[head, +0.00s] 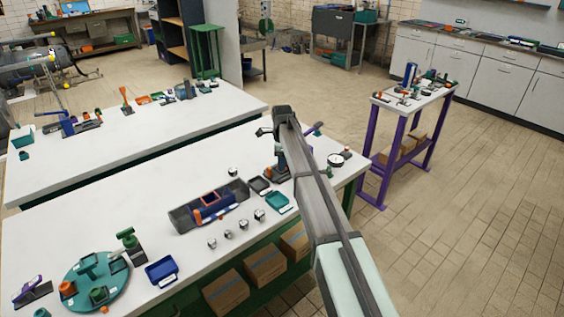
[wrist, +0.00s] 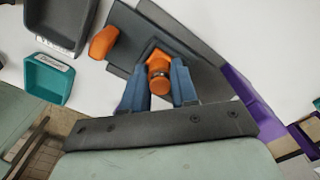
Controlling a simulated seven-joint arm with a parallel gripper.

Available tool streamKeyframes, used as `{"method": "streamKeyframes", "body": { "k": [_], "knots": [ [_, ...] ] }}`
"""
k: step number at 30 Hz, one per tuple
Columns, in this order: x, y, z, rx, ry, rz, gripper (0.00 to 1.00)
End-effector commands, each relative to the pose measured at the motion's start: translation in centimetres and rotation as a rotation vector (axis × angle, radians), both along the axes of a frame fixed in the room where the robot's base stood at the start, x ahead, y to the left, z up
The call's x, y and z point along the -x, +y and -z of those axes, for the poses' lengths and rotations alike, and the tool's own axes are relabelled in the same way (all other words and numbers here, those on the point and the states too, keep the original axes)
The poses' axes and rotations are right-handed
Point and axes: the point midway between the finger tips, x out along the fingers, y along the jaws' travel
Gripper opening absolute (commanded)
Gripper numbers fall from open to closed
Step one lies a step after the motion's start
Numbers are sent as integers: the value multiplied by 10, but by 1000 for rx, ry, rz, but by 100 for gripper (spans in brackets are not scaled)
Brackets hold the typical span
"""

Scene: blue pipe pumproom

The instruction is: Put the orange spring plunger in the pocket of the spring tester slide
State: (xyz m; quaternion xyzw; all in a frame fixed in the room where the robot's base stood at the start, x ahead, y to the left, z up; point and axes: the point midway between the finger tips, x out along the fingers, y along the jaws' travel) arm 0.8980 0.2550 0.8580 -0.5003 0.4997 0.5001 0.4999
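In the wrist view, my gripper (wrist: 158,88) has its two blue fingers on either side of the orange spring plunger (wrist: 158,82), and they appear to touch it. The plunger's round end faces the camera, with a squarish orange part behind it. Beneath is the dark grey spring tester (wrist: 122,68), with an orange knob (wrist: 104,41) on its left. The slide's pocket cannot be made out, and I cannot tell whether the plunger touches the slide. In the head view, my arm partly covers the spring tester (head: 282,168) and hides the fingertips.
A dark tray (head: 260,184) and a teal tray (head: 278,203) lie beside the tester. A grey trough with a blue and orange fixture (head: 208,205) and several small gauges stand to the left. A purple-legged table (head: 388,150) stands right of the bench (head: 120,207).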

Motion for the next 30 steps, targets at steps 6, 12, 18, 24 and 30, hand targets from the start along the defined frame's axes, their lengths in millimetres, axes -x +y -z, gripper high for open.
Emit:
{"method": "streamKeyframes", "body": {
  "k": [6, 12, 18, 24, 30],
  "knots": [
    [0, 0, 0, 0, 0, 0, 49],
    [0, 0, 0, 0, 0, 0, 53],
    [0, 0, -6, 0, 0, 0, 53],
    [-1, 0, -34, -1, -2, 0, 53],
    [-1, 0, -72, -1, -2, 0, 53]
  ]
}}
